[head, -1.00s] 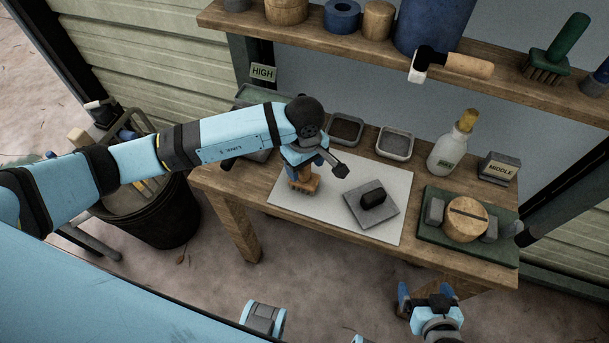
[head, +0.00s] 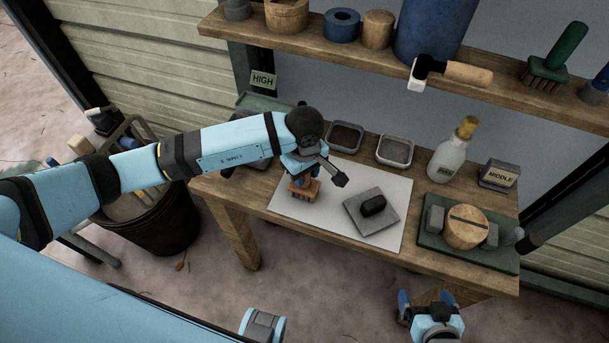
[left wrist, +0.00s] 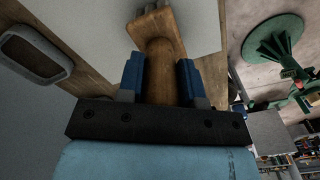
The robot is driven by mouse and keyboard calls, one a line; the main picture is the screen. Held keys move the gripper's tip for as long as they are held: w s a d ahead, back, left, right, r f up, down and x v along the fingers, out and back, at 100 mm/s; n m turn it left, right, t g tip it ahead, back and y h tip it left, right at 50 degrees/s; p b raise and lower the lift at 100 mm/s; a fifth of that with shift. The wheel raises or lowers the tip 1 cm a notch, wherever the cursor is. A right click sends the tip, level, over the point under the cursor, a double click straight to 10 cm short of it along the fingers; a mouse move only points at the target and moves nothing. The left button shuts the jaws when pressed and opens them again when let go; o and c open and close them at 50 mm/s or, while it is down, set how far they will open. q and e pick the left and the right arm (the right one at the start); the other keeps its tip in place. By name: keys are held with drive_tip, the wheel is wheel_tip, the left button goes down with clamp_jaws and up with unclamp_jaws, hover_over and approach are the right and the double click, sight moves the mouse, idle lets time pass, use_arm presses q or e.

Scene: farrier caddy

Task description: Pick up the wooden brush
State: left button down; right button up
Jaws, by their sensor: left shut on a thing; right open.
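The wooden brush (head: 304,192) stands with its bristles down at the left part of the white mat (head: 350,173) on the bench. My left gripper (head: 303,180) is above it, shut on its handle. In the left wrist view the brown handle (left wrist: 166,62) lies between the two blue fingers of my left gripper (left wrist: 160,82), with the brush head beyond over the mat. I cannot tell whether the bristles touch the mat. My right gripper (head: 428,297) is open and empty in front of the bench, at the lower right.
A grey plate with a dark block (head: 373,205) lies right of the brush. Two trays (head: 394,150), a spray bottle (head: 450,155) and a green board (head: 435,232) with a wooden disc are around the mat. A loaded shelf (head: 400,50) runs above; a dark bin (head: 160,225) stands left.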

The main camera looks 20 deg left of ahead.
use_arm(q)
wheel_tip(320, 180, up, 20)
drive_tip(key=b, duration=0.1)
drive_tip(key=shift+f+b, duration=0.25)
drive_tip(key=shift+b, duration=0.05)
drive_tip(key=c, duration=1.5)
unclamp_jaws()
clamp_jaws()
